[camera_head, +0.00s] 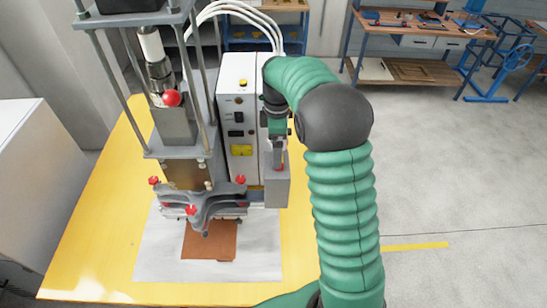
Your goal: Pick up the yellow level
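I cannot make out a yellow level in this view. My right arm comes up green and ribbed from the bottom right and bends over to the left. My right gripper (279,152) points down beside the white control box of the welding machine, just above a grey block. Its fingers are small and partly hidden, so I cannot tell whether they are apart or closed, or whether they touch anything. My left gripper is not in view.
The welding machine (180,125) with red knobs stands on a yellow table (85,245). A brown plate (222,243) lies under its head on a white sheet (160,262). A wooden workbench (415,28) with tools stands behind right. Floor on the right is clear.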

